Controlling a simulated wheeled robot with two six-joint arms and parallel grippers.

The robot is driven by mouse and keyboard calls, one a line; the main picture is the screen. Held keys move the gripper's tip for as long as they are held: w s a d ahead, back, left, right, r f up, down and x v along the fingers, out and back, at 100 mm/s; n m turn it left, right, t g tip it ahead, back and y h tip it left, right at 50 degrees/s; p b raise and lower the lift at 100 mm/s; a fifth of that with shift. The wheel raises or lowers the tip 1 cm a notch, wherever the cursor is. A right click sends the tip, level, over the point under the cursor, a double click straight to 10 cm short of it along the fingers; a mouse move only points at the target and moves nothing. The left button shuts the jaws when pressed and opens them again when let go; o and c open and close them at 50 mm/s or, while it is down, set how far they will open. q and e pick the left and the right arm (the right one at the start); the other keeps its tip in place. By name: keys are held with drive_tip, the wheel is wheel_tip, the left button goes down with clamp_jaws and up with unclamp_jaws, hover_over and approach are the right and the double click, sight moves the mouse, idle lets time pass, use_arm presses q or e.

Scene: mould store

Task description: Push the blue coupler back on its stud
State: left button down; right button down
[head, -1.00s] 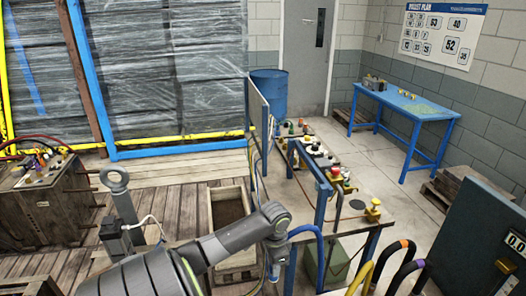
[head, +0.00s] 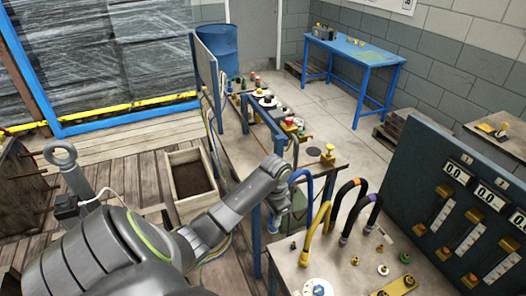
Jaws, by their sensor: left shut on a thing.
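My left gripper (head: 274,208) is at the end of the grey arm, over the near left edge of the front bench (head: 335,258). It is shut on the blue coupler (head: 273,222), of which only a small blue part shows below the gripper. The fingertips are mostly hidden by the wrist. I cannot make out the stud that belongs to the coupler. My right gripper is not in view.
Yellow (head: 318,215) and dark (head: 362,203) hoses arch over the bench right of the gripper. A dark panel (head: 420,165) with meters and sliders stands at right. A bench with knobs (head: 245,155) lies behind. A wooden box (head: 187,152) stands on the planks at left.

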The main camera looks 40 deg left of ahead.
use_arm(q)
drive_tip(key=w+d, duration=0.5)
wheel_tip(320, 180, down, 5)
drive_tip(key=shift+b, duration=1.15)
drive_tip(key=shift+w+d+f, duration=0.1)
drive_tip(key=shift+f, duration=0.9)
drive_tip(key=shift+r, duration=0.15)
drive_tip(key=shift+p, duration=0.35)
drive_tip(key=shift+f, duration=1.45)
idle(0.8)
idle(0.4)
